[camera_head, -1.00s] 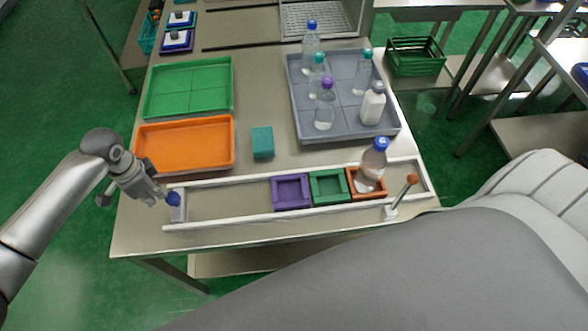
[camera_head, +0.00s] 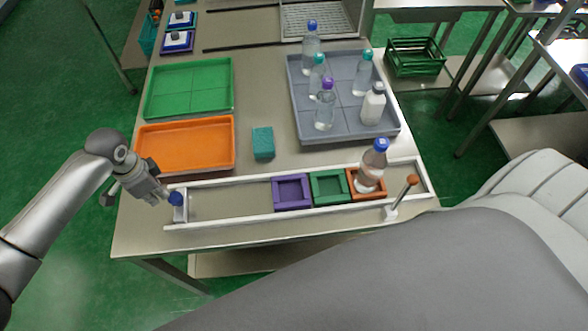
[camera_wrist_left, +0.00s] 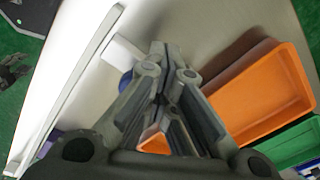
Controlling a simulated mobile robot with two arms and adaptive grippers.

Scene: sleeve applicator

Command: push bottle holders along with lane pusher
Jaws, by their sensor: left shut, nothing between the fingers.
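The lane pusher, a white block with a blue knob (camera_head: 176,198), stands at the left end of the white-railed lane (camera_head: 240,217). My left gripper (camera_head: 163,198) is shut and empty, with its fingertips close beside the knob; I cannot tell if they touch. In the left wrist view the closed fingers (camera_wrist_left: 160,55) partly hide the blue knob (camera_wrist_left: 125,82). Purple (camera_head: 292,192), green (camera_head: 330,187) and orange (camera_head: 366,184) bottle holders sit side by side toward the lane's right end. A blue-capped bottle (camera_head: 372,166) stands in the orange holder.
An orange-knobbed lever (camera_head: 404,190) stands at the lane's right front. Behind the lane are an orange tray (camera_head: 228,150), a green tray (camera_head: 190,88), a teal sponge-like block (camera_head: 263,143) and a grey tray (camera_head: 347,136) with several bottles. The lane between pusher and purple holder is clear.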

